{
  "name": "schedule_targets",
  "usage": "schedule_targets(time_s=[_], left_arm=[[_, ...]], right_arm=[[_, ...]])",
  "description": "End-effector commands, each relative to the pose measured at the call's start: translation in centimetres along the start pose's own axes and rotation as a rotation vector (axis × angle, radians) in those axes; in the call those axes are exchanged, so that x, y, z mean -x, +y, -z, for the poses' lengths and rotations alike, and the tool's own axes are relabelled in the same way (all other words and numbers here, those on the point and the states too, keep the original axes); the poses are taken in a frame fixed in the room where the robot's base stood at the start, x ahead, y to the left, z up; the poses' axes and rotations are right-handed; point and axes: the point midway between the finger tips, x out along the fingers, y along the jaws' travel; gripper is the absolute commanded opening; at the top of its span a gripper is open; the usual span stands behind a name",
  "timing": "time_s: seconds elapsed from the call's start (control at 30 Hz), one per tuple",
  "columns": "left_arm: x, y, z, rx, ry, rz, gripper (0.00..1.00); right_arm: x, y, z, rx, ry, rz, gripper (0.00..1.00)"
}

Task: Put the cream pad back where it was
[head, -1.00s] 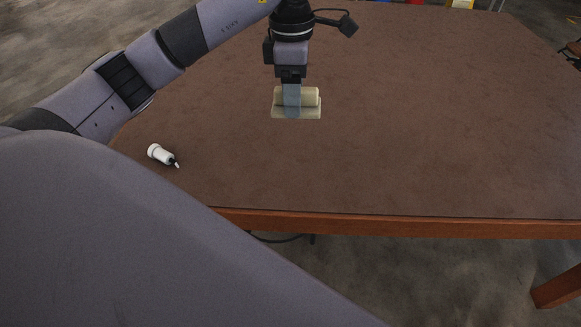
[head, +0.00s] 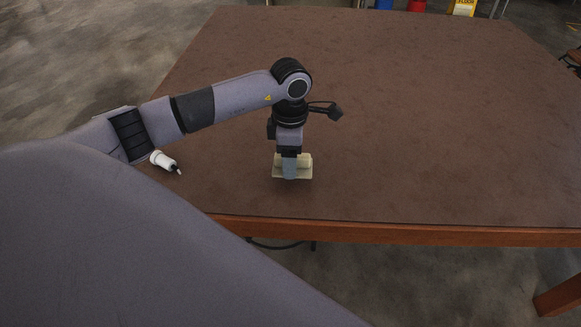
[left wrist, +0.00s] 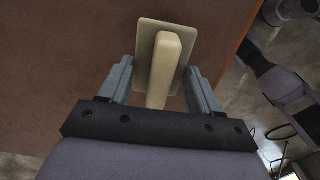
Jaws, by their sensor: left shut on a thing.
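The cream pad (head: 304,166) is a pale flat plate with a raised block-like grip on it. My left gripper (head: 290,176) points down and is shut on the pad, over the near part of the brown table. In the left wrist view the pad (left wrist: 166,68) lies between the two grey fingers, and its plate reaches past them. Whether the pad touches the table top I cannot tell. My right gripper is in neither view.
A small white bottle (head: 163,160) with a dark tip lies on the brown table (head: 430,120) at the left, close to my left arm. The table's wooden front edge (head: 420,233) is near the pad. The middle and right of the table are clear.

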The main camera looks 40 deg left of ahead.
Motion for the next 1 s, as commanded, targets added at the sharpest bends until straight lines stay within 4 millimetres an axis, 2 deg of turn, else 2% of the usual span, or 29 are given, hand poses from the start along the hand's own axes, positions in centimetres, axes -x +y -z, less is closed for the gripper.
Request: schedule_targets(time_s=[0.23, 0.57, 0.6, 0.63, 0.67, 1.0], left_arm=[[-3.6, -0.1, 0.0, 0.0, 0.002, 0.002, 0.39], [-4.0, 0.0, 0.0, -0.001, 0.0, 0.0, 0.39], [-3.9, 0.0, 0.0, -0.001, 0.0, 0.0, 0.76], [-3.9, 0.0, 0.0, 0.0, 0.0, 0.0, 0.86], [-3.9, 0.0, 0.0, 0.0, 0.0, 0.001, 0.89], [-3.5, 0.0, 0.0, 0.0, 0.0, 0.0, 0.89]], right_arm=[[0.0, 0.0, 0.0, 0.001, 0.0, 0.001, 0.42], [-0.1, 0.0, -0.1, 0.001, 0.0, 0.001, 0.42], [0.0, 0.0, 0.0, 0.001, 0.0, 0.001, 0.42], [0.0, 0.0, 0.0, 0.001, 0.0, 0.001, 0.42], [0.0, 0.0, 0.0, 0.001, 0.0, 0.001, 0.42], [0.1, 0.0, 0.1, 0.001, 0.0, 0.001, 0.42]])
